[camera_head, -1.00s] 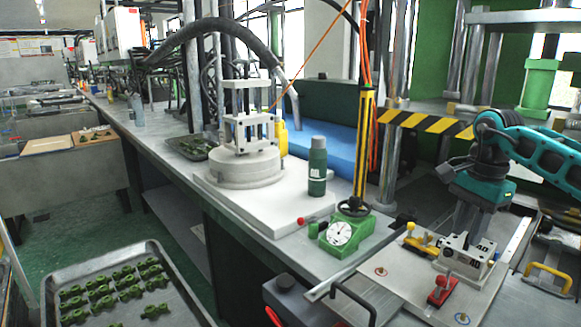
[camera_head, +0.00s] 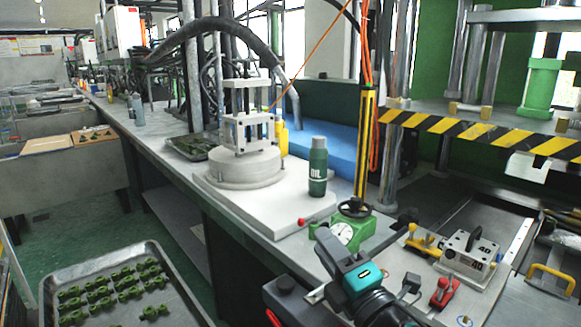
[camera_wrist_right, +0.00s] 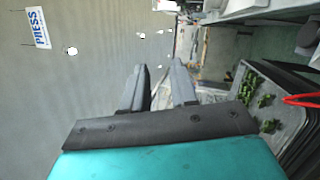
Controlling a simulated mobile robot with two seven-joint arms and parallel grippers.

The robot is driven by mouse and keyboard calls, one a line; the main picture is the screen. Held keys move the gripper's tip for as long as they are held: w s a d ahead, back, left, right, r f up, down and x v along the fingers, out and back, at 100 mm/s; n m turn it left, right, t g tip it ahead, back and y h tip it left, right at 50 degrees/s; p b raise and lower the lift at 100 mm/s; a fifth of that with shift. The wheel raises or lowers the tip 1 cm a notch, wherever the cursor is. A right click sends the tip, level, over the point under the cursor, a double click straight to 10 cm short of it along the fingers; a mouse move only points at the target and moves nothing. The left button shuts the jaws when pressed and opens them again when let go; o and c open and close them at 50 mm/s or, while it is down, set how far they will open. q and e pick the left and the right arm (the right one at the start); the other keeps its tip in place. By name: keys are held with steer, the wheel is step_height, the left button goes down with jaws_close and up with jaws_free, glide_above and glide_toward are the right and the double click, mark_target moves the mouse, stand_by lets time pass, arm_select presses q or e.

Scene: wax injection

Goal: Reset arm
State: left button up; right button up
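My right gripper (camera_head: 320,268) is low in the middle of the head view, in front of the green gauge base and left of the metal mold block (camera_head: 472,254). Its teal and black body points left. In the right wrist view its two dark fingers (camera_wrist_right: 159,80) stand apart with nothing between them, so it is open and empty. My left gripper is not in view.
A green gauge (camera_head: 343,232) and an oil bottle (camera_head: 318,168) stand on the bench near my gripper. A tray (camera_head: 178,272) of green parts is at lower left, also in the wrist view. The striped press edge (camera_head: 480,132) overhangs at right.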

steer(key=s+d+f+m+g+h, duration=0.3)
steer(key=s+d+f+m+h, duration=0.25)
steer(key=f+m, duration=0.2)
steer(key=s+d+f+m+g+h, duration=0.35)
steer(key=d+f+m, duration=0.3)
steer(key=m, duration=0.25)
steer(key=s+d+f+m+g, duration=0.1)
steer(key=s+f+m+g, duration=0.3)
steer(key=s, duration=0.6)
steer(key=s+d+f+m+g, duration=0.25)
steer(key=s+f+g, duration=0.2)
steer(key=s, duration=0.55)
steer(key=w+a+f+t+y, duration=0.1)
steer(key=w+a+f+t, duration=0.3)
steer(key=w+f+t, duration=0.3)
steer(key=shift+w+f, duration=0.3)
steer(key=shift+f, duration=0.6)
